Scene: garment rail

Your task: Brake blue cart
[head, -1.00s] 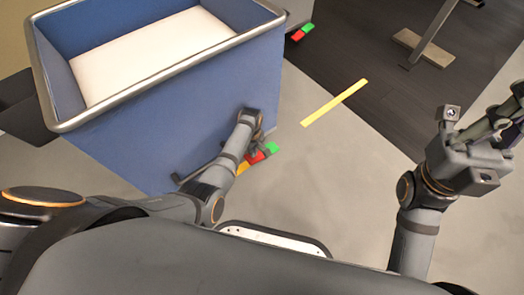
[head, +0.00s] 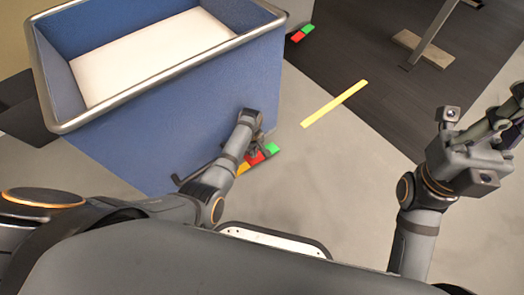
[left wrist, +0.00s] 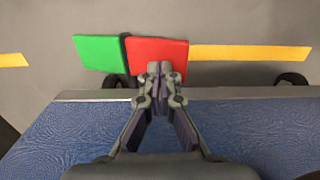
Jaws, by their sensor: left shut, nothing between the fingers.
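The blue cart (head: 190,115) stands at the left of the head view, with a grey metal rim and a white surface inside. At its near right base are a red pedal (left wrist: 150,50) and a green pedal (left wrist: 100,53), side by side; they also show in the head view, red (head: 256,159) and green (head: 273,150). My left gripper (left wrist: 159,75) is shut and empty. Its fingertips overlap the near edge of the red pedal in the left wrist view; I cannot tell if they touch. My right gripper (head: 500,125) is raised at the right, away from the cart; its fingers are unclear.
Yellow floor tape (head: 335,103) runs diagonally to the cart's right, with more tape beside the red pedal (left wrist: 250,52). Another red and green pedal pair (head: 302,33) is at the cart's far end. A dark floor area with a stand foot (head: 422,48) lies back right. Grey floor between is clear.

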